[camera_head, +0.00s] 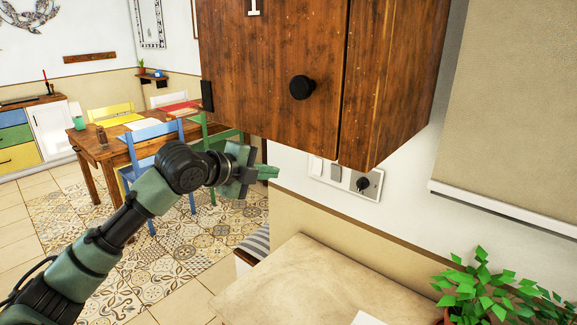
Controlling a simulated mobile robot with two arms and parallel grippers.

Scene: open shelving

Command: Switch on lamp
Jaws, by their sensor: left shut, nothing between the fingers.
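A pale wall plate (346,177) with light switches and a round black knob (363,184) is on the wall under the wooden cabinet. My left gripper (268,173) is shut and empty. In the picture it shows to the left of the wall plate, apart from it, below the cabinet's lower left corner. Its fingers point right, toward the plate. No lamp can be made out in this view. My right gripper is not in view.
The wooden cabinet (270,60) with a black knob (302,87) hangs above the plate. A beige surface (300,280) stands below, with a green plant (490,290) at right. A dining table (110,150) and chairs stand behind at left.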

